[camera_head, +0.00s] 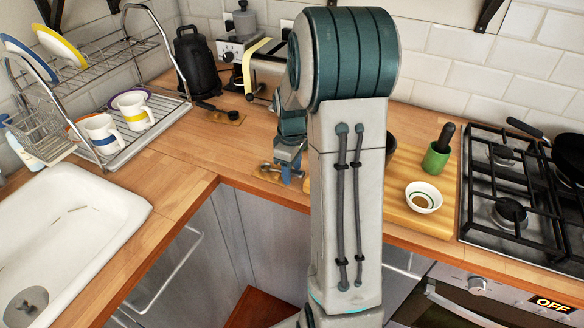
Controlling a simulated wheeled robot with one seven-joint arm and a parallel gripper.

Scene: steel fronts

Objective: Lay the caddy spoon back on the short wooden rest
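My gripper (288,176) points down just above the counter in the middle of the view, left of my arm. Its fingers are small and partly overlapped, so I cannot tell whether it is open or shut. A small metallic thing (268,167), perhaps the caddy spoon, shows at the gripper's left side; I cannot tell whether it is held. A short brown wooden piece (267,177), perhaps the rest, lies on the counter beneath it. Farther back, a dark long-handled tool (214,109) lies with its round end over another small wooden piece (236,120).
A dish rack (160,108) with mugs and plates and a white sink (75,215) are at left. At right are a white bowl (422,197), green pot (437,157) and gas hob (500,180). My arm hides the middle counter.

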